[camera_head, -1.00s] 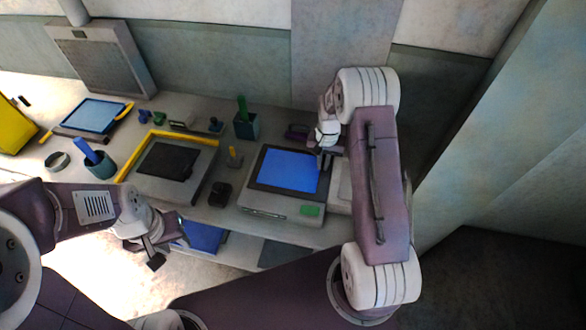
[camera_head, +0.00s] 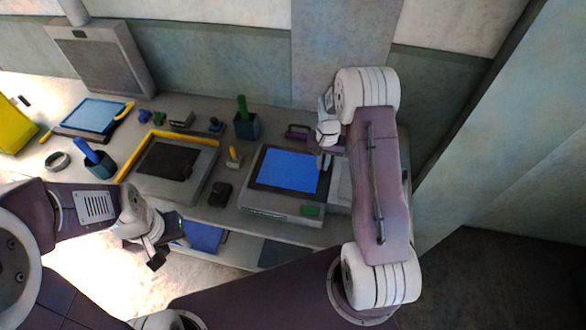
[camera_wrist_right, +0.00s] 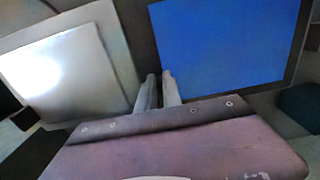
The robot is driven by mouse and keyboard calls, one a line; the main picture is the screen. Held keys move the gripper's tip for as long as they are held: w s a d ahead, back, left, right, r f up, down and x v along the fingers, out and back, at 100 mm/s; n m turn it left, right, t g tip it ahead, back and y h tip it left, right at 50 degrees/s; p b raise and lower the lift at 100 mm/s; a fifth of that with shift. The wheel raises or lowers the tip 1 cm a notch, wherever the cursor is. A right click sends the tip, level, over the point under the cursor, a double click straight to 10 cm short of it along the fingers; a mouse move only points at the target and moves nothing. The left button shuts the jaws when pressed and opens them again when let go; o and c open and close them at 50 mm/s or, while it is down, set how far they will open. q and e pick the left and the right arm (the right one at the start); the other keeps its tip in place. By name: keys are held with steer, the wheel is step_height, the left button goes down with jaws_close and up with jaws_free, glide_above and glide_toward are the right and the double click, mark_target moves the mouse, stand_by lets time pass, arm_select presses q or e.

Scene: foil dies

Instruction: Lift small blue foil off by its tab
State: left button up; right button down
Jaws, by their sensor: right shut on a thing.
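The blue foil (camera_head: 288,171) lies flat on a dark-framed grey die station at the middle right of the bench. It also shows in the right wrist view (camera_wrist_right: 225,45). My right gripper (camera_head: 325,163) is at the foil's right edge, its fingers (camera_wrist_right: 159,82) close together beside the foil. It is shut on the foil's tab, which the fingers hide. My left gripper (camera_head: 147,250) hangs in front of the bench, away from the foil; its jaw opening is unclear.
A silver plate (camera_wrist_right: 65,70) lies just beside the right fingers. A wall closes the back.

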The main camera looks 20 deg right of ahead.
steer(key=shift+r, duration=0.1)
steer(key=shift+r, duration=0.2)
steer(key=r, duration=0.1)
steer(key=r+b, duration=0.1)
steer(key=r, duration=0.2)
steer(key=shift+s, duration=0.3)
steer(key=s+a+r+b, duration=0.2)
steer(key=s+r, duration=0.4)
steer(key=s, duration=0.4)
steer(key=shift+s+a+r, duration=0.2)
steer(key=shift+s+a, duration=0.15)
steer(key=shift+a, duration=0.1)
